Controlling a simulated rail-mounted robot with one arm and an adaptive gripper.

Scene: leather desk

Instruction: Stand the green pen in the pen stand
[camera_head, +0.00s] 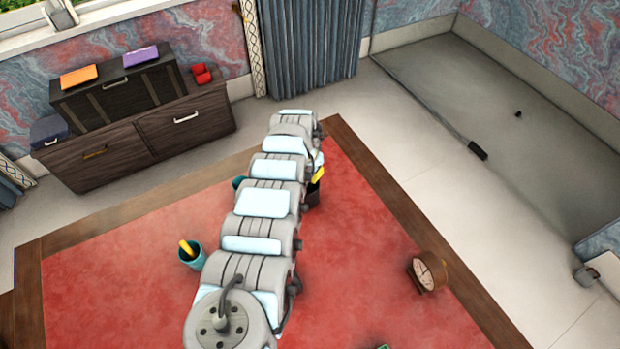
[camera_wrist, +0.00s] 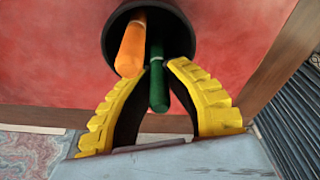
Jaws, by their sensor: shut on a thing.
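The green pen (camera_wrist: 158,90) is between the yellow fingers of my gripper (camera_wrist: 160,72), which is shut on it. In the wrist view its far end reaches into the mouth of a dark round pen stand (camera_wrist: 185,28); how deep it goes I cannot tell. An orange pen (camera_wrist: 131,50) leans in the same stand, just left of the green one. In the head view the dark stand (camera_head: 313,198) shows partly behind my arm, with a yellow finger of my gripper (camera_head: 318,175) above it. The green pen is hidden there.
A teal cup (camera_head: 191,258) with a yellow pen stands left of my arm. Another teal thing (camera_head: 238,183) is mostly hidden behind the arm. A round clock (camera_head: 427,272) stands at the right. A green thing (camera_head: 383,347) shows at the bottom edge. The red desktop (camera_head: 120,270) is otherwise clear.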

